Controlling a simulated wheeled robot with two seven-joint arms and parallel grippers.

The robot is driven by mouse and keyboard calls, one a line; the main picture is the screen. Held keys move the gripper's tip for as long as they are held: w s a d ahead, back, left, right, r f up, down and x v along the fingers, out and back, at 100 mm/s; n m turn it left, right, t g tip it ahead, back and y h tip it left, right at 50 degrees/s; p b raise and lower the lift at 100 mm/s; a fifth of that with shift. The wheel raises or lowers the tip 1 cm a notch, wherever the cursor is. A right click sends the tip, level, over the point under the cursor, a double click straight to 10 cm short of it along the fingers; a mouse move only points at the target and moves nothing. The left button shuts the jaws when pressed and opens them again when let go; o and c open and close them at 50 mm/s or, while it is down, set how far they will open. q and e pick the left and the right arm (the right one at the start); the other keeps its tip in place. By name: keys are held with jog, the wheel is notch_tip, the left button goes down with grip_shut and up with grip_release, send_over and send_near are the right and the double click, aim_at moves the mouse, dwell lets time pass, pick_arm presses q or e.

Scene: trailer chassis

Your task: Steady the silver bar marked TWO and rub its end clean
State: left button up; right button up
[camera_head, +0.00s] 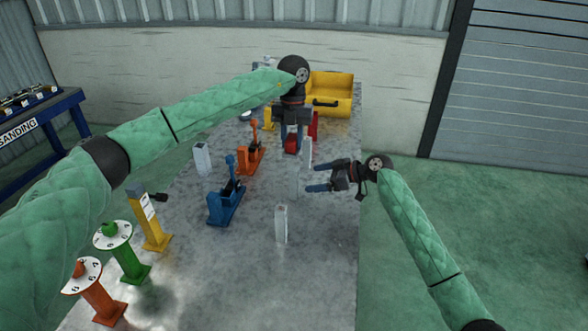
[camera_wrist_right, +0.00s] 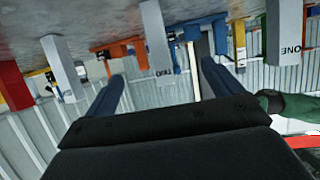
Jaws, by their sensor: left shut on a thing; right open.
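The silver bar marked TWO (camera_wrist_right: 156,48) stands upright on the table between my right gripper's fingers as the upside-down right wrist view shows it, beyond the fingertips. In the head view it seems to be the middle pale bar (camera_head: 295,183), just left of the right fingertips. My right gripper (camera_head: 318,176) is open and empty; its fingers also show in the wrist view (camera_wrist_right: 162,70). My left gripper (camera_head: 292,137) is shut on a small red thing (camera_head: 291,146) farther back above the table. The fingers partly hide the red thing.
Bar ONE (camera_wrist_right: 288,32) stands nearer the front; other pale bars stand at the back (camera_head: 307,151) and left (camera_head: 202,159). Blue (camera_head: 224,206) and orange (camera_head: 250,158) clamp stands are left. A yellow bin (camera_head: 332,92) is behind. The front right tabletop is clear.

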jog(key=v, duration=1.1)
jog(key=shift+d, duration=0.1)
jog(key=shift+f, duration=0.15)
